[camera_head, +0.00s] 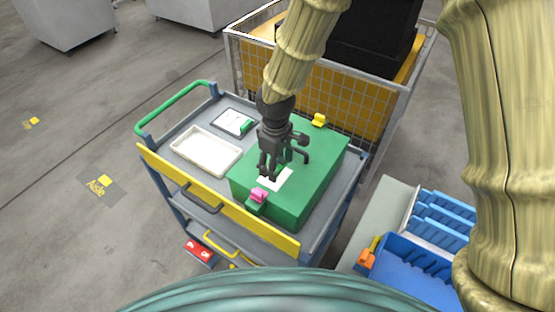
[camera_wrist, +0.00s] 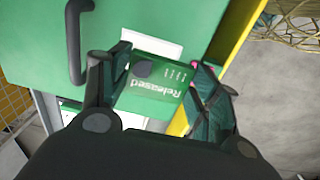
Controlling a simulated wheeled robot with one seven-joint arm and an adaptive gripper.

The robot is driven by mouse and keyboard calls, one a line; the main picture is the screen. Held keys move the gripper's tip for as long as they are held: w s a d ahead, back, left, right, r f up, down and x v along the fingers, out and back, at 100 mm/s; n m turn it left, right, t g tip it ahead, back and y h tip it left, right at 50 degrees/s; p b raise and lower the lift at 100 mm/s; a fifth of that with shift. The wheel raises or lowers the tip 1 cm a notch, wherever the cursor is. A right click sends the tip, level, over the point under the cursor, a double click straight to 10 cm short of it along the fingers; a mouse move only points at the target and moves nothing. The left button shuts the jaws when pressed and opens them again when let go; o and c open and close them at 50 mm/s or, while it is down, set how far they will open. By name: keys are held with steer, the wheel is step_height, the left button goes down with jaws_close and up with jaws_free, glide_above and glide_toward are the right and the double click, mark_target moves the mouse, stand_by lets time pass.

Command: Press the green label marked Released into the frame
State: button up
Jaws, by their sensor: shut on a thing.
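The green label marked Released (camera_wrist: 150,98) is between the fingers of my gripper (camera_wrist: 152,88) in the wrist view, its print upside down. My gripper is shut on it. In the head view my gripper (camera_head: 268,172) is over the green box (camera_head: 308,190) on the cart; the label cannot be made out there. A white rectangle, seemingly the frame (camera_head: 280,180), lies on the box top just under the fingertips. In the wrist view the white frame (camera_wrist: 150,42) shows beyond the label, partly covered by it. Whether label and frame touch, I cannot tell.
The box has a dark handle (camera_wrist: 73,45). A white tray (camera_head: 190,154) and a clipboard (camera_head: 226,118) lie left. A mesh cage (camera_head: 340,98) stands behind.

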steer(key=w+f, duration=0.1)
steer(key=f, duration=0.1)
steer(key=w+f+b, duration=0.1)
steer(key=w+f, duration=0.1)
steer(key=shift+w+f, duration=0.15)
steer(key=shift+f+b, duration=0.2)
steer(key=shift+b, duration=0.15)
steer(key=shift+s+f, duration=0.25)
steer(key=shift+s, duration=0.35)
steer(key=shift+s+b, duration=0.35)
steer(key=shift+s, duration=0.05)
steer(key=shift+w+f, duration=0.45)
steer(key=shift+w, duration=0.3)
steer(key=shift+s+r, duration=0.3)
steer(key=shift+s, duration=0.2)
steer(key=shift+w+f, duration=0.25)
steer(key=shift+w, duration=0.1)
steer(key=shift+s+r+p, duration=0.2)
steer(key=shift+s+p, duration=0.1)
steer(key=shift+p, duration=0.05)
